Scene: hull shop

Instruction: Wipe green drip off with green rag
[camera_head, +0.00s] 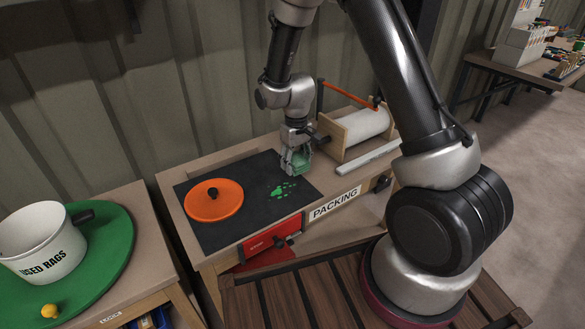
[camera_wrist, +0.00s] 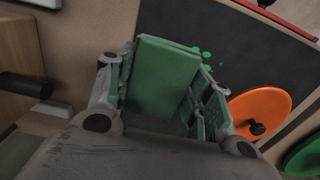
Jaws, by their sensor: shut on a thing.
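The green drip (camera_head: 283,189) is a cluster of bright green spots on a dark mat (camera_head: 225,237) on the packing bench. A few of its spots also show in the wrist view (camera_wrist: 207,54). My gripper (camera_head: 295,164) is just to the right of the drip, over the right part of the mat. It is shut on the green rag (camera_head: 301,160), a folded block that fills the near part of the wrist view (camera_wrist: 163,75). I cannot tell whether the rag touches the mat. The gripper hides part of the rag.
An orange lid (camera_head: 213,200) with a black knob lies on the mat's left. A paper roll holder (camera_head: 362,128) stands right of my gripper. A red vise-like box (camera_head: 265,238) is at the front edge. A "USED RAGS" pot (camera_head: 40,243) stands on the left table's green disc (camera_head: 113,253).

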